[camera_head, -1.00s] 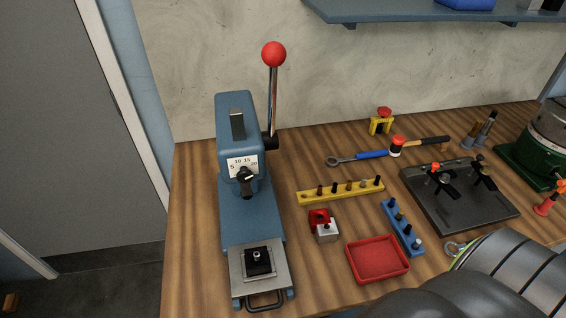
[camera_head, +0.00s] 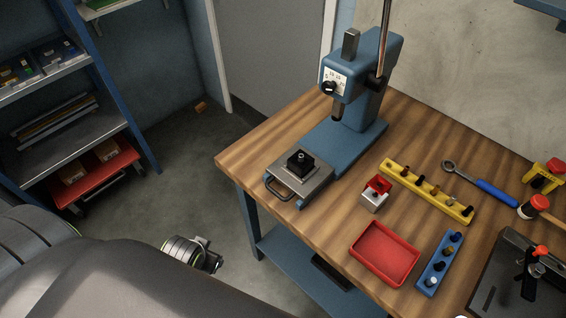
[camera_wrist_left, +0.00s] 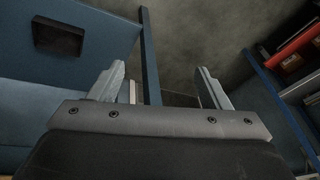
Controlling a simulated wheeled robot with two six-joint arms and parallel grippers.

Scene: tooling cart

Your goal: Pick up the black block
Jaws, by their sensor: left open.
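A black block (camera_head: 300,161) with a metal knob on top sits on the grey plate of the blue press (camera_head: 345,138). A dark flat item (camera_head: 331,272) lies on the table's blue lower shelf (camera_head: 300,262). A dark square item (camera_wrist_left: 57,37) also shows against a blue surface in the left wrist view; I cannot tell whether it is the same one. My left gripper (camera_head: 211,262) is low, left of the table and below its top, apart from both. In the left wrist view its fingers (camera_wrist_left: 160,82) are spread with nothing between them. My right gripper is out of view.
The wooden tabletop (camera_head: 262,137) holds a red tray (camera_head: 385,252), a red-and-white block (camera_head: 375,194), a yellow rack (camera_head: 428,191) and a blue rack (camera_head: 440,264). A blue shelf unit (camera_head: 140,145) stands at the left, with open floor (camera_head: 190,165) between.

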